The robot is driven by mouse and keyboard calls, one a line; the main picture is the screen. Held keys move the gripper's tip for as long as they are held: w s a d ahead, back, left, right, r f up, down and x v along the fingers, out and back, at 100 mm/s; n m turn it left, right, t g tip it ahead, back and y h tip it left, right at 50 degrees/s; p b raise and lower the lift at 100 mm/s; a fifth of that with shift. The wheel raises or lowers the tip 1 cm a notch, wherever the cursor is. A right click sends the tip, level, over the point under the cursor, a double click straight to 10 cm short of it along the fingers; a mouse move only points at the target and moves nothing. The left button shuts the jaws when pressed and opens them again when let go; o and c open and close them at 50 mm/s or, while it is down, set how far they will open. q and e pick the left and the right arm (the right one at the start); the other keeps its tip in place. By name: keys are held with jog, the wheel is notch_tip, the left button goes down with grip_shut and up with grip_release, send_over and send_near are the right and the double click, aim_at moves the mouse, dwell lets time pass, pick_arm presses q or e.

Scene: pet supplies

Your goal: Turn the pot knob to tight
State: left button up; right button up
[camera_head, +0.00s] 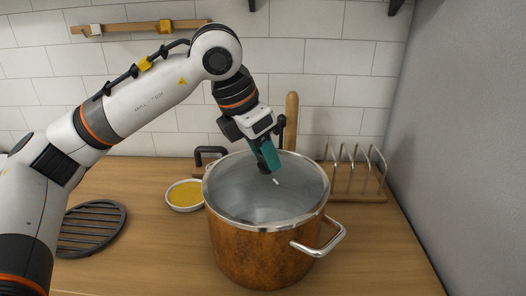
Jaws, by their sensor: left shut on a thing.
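A large copper-coloured pot (262,255) with a steel rim and side handles stands on the wooden counter. Its top looks like a grey, glassy lid (300,190) inside the rim. My right gripper is out of view.
A small bowl of yellow liquid (185,207) stands left of the pot. A black round trivet (91,228) lies further left. A rack with wire loops (358,196) and a wooden post (291,122) stand behind. A grey wall (455,130) bounds the right. The front-right counter is clear.

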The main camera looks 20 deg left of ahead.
pick_arm(q)
jog(key=o, duration=1)
jog(key=v, duration=1.2)
